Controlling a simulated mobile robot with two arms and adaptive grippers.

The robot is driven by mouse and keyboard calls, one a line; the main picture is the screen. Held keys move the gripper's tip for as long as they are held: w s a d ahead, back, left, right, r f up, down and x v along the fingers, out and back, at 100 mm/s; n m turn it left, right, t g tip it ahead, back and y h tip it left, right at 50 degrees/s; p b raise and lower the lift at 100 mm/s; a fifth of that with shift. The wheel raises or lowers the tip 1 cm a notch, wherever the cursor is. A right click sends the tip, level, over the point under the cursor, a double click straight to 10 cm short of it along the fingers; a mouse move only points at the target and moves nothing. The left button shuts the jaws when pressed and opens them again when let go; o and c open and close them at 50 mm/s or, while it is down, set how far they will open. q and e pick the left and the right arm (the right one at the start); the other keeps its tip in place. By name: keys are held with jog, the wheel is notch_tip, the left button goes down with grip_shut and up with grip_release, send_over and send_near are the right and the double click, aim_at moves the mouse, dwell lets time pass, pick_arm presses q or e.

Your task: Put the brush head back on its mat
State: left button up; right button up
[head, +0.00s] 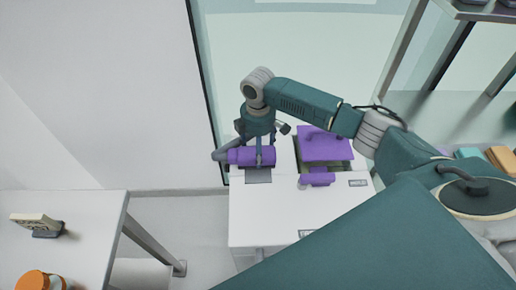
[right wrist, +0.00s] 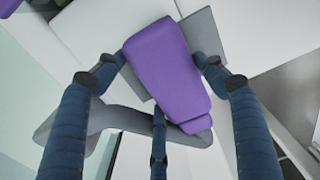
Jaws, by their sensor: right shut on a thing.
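The purple brush head (head: 243,156) is at the far left of the white table, under my right gripper (head: 259,152). In the right wrist view, the brush head (right wrist: 168,75) lies between the fingers of my right gripper (right wrist: 162,65), which is shut on it. The dark grey mat (head: 258,176) shows just in front of the brush head; in the right wrist view the mat (right wrist: 203,38) is partly hidden beneath it. I cannot tell whether the two touch. A grey curved part (right wrist: 105,118) extends from the brush head. My left gripper is not in view.
A purple-lidded box (head: 325,145) stands to the right on the white table (head: 265,220), with a smaller purple piece (head: 317,179) in front. Another table (head: 85,235) at left holds an orange-lidded jar (head: 38,281). A glass panel is behind; shelving stands at right.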

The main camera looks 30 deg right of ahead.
jog(key=shift+f, duration=0.1)
jog(key=o, duration=1)
jog(key=shift+f, duration=0.1)
notch_tip(320, 180, up, 12)
jog(key=shift+r+b, duration=0.2)
jog(key=shift+b, duration=0.6)
